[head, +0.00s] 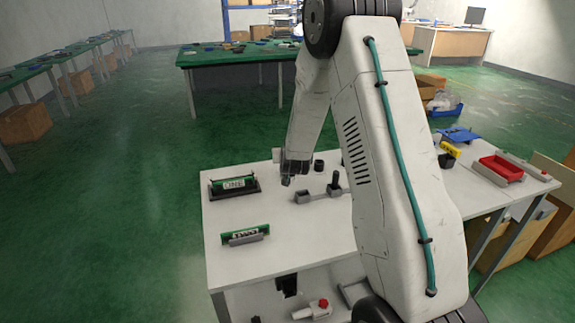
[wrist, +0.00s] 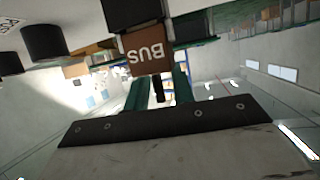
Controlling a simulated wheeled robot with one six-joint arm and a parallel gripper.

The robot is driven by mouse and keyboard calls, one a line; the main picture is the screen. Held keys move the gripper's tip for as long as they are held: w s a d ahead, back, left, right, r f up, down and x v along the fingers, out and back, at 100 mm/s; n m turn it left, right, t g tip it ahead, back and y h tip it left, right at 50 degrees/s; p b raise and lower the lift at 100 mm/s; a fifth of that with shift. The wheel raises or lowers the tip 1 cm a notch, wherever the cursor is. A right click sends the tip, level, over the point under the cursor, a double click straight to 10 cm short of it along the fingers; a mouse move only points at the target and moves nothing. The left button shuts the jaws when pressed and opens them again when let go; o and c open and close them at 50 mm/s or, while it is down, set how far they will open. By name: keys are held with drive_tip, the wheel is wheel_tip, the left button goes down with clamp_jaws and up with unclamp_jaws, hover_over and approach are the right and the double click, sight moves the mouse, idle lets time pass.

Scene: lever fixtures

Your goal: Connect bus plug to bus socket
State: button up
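A brown block marked BUS (wrist: 148,52) is in the upper middle of the wrist view. Its lettering is upside down and a dark part adjoins it at the picture's top. I cannot tell whether it is the plug or the socket. My gripper (head: 288,180) is low over the white table in the head view, small and dark at the end of my forearm. Its fingers are not clear in either view, so I cannot tell whether they are open or hold the block. I cannot make out the block in the head view.
The white table (head: 285,243) holds a green ONE piece (head: 233,183), another green piece (head: 245,232) and a grey fixture with a black knob (head: 335,183). A red tray (head: 502,168) lies at the right. My arm hides the table's middle.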

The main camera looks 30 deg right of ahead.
clamp_jaws()
drive_tip(key=shift+r, duration=0.45)
drive_tip(key=r, duration=0.2)
drive_tip(key=shift+s+r, duration=0.4)
drive_tip(key=s+r, duration=0.1)
drive_tip(key=s, duration=1.3)
drive_tip(key=w+r, duration=0.5)
drive_tip(key=w, duration=0.9)
drive_tip(key=shift+w+r+t, duration=0.2)
drive_tip(key=shift+t, duration=0.1)
